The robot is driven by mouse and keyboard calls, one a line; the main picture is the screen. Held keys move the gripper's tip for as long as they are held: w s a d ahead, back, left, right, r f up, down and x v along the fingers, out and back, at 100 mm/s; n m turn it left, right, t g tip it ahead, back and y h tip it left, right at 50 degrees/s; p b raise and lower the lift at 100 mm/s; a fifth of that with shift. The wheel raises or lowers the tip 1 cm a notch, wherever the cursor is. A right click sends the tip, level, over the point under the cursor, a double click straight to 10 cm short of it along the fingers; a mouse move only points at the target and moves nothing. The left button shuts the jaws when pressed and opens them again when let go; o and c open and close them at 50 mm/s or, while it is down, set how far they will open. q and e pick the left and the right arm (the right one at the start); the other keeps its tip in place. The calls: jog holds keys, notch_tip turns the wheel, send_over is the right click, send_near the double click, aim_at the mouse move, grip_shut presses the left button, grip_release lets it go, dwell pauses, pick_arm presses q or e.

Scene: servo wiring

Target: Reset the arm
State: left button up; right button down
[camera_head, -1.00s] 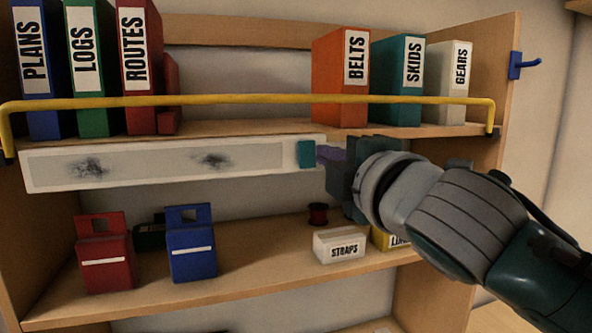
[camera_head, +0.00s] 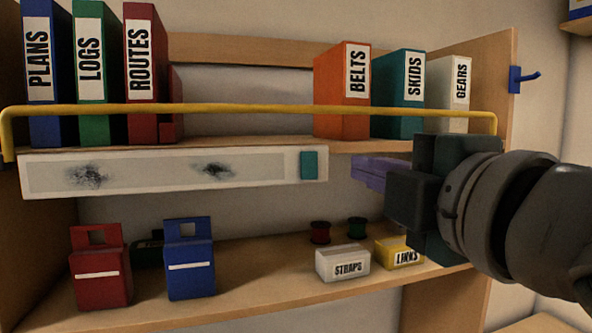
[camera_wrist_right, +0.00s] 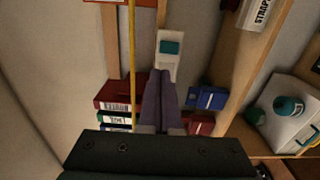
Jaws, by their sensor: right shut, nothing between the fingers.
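My right gripper (camera_head: 366,171) is shut and empty, with its purple fingers pointing left in the head view. It is in front of the shelf, to the right of a teal square (camera_head: 308,165) at the right end of a long pale panel (camera_head: 140,172). A gap shows between the fingertips and the panel in that view. In the right wrist view the closed purple fingers (camera_wrist_right: 159,90) show below the teal square (camera_wrist_right: 170,47). The left gripper is not in view.
A yellow rail (camera_head: 250,110) runs across the upper shelf's front, before several binders such as the orange one (camera_head: 330,92). Below stand red (camera_head: 100,270) and blue (camera_head: 190,262) holders, a white STRAPS box (camera_head: 342,263), a yellow LINKS box (camera_head: 400,252) and two spools.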

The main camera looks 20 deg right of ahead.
jog(key=s+d+f+m+g+p, duration=0.1)
jog(key=s+f+m+g+p, duration=0.3)
jog(key=s+f+m+g, duration=0.3)
jog(key=s+f+m+g+p, duration=0.4)
jog(key=s+f+m+g, duration=0.3)
jog(key=s, duration=1)
notch_tip(320, 180, down, 2)
jog(key=shift+d+f+m+g, duration=0.3)
jog(key=shift+d+m, duration=0.1)
jog(key=shift+m, duration=0.8)
